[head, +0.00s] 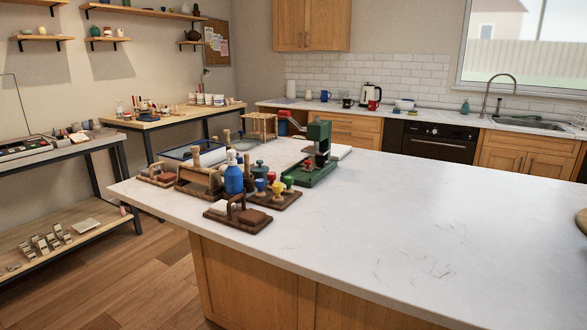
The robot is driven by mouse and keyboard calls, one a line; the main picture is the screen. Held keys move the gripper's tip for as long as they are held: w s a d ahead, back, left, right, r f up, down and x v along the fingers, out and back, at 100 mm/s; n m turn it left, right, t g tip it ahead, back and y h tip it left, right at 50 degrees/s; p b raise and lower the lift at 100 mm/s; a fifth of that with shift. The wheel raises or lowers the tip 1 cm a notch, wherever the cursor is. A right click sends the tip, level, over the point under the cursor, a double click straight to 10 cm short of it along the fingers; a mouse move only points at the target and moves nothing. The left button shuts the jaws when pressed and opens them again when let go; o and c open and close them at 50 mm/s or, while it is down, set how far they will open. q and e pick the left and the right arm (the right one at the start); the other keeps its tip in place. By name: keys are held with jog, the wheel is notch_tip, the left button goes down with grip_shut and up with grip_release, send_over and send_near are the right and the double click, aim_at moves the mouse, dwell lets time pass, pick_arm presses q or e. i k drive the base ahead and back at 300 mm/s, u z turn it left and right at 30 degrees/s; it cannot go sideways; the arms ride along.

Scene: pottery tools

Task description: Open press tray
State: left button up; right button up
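A green press (318,134) stands upright on the white island counter, behind the group of small pottery tools. Its low green base (312,177) reaches forward on the counter. A red-ended lever (284,113) sticks out to the upper left of the press. At this distance I cannot make out a separate tray on the press, nor whether one is open or shut. Neither of my grippers is in this view.
Stamps with coloured knobs (277,187), a blue bottle (233,178) and a wooden block holder (239,217) crowd the counter in front and left of the press. The white counter (430,230) is clear to the right. A workbench (178,115) stands behind left.

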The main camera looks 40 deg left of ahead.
aim_at(309, 164)
jog(key=u, duration=1.05)
